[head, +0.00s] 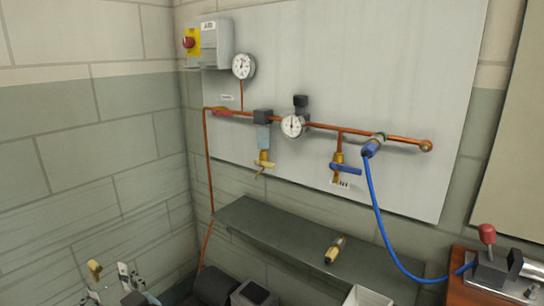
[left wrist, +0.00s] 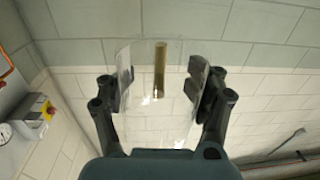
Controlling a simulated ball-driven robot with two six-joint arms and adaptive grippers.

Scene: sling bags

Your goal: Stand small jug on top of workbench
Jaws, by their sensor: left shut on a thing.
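The small jug (left wrist: 178,110) shows in the left wrist view as a clear, see-through vessel with a brass-coloured upright bar. My left gripper (left wrist: 160,88) is shut on it, one finger pressed to each side. In the head view the left gripper (head: 110,277) is low at the left edge, partly cut off, with a brass-coloured piece beside it; the clear body is hard to make out there. A brown-topped surface (head: 458,290), possibly the workbench, shows at the bottom right, mostly out of frame. My right gripper is not in view.
A dark grey shelf (head: 260,228) runs below the wall panel, with a small yellow-and-black object (head: 335,249) on it. A blue hose (head: 378,215) hangs from the copper pipe (head: 370,136) to a red-knobbed device (head: 490,262) on the brown surface. A white box (head: 368,297) is at the bottom.

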